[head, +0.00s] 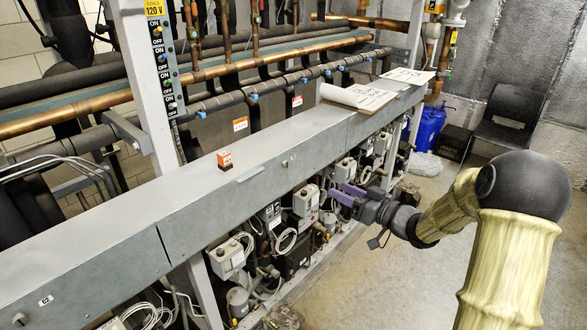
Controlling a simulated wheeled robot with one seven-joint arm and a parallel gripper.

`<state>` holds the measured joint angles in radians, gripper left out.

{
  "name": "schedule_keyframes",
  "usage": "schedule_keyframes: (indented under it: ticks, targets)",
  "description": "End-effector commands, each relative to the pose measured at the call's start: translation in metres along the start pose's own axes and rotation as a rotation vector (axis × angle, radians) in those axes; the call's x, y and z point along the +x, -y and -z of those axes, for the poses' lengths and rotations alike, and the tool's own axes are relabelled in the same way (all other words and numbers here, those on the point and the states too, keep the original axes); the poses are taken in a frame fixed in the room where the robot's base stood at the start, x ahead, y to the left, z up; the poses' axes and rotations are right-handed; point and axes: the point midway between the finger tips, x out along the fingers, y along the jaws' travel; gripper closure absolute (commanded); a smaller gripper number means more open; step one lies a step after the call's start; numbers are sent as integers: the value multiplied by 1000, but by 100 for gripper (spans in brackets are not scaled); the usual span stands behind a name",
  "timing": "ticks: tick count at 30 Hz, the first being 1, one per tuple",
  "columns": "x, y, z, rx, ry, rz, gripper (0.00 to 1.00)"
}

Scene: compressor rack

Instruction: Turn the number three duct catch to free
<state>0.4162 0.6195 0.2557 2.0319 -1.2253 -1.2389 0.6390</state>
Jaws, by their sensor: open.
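A long grey metal duct (180,205) runs from the lower left to the upper right. Small round catches sit on its front face: one at the lower left (20,320) and one near the middle (285,163). A small white label (45,300) is by the lower-left one. I cannot read which catch is number three, nor how either is turned. My gripper (342,193) has purple fingers, is open, and points left below the duct's front face, right of the middle catch and apart from it. Its fingertips overlap the machinery in the picture.
An orange block (225,159) and an open paper booklet (362,97) lie on top of the duct. Compressors, grey boxes (228,258) and cables crowd below it. A white post (145,80) rises behind. The floor (380,285) at right is clear; a black chair (508,118) stands far back.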

Motion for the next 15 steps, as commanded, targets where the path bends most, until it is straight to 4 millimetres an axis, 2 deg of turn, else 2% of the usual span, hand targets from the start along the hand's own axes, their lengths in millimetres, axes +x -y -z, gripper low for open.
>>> schedule_keyframes:
  ticks: [8, 15]
  targets:
    - [8, 0, 1, -1, 0, -1, 59]
    - [42, 1, 1, -1, 2, 1, 59]
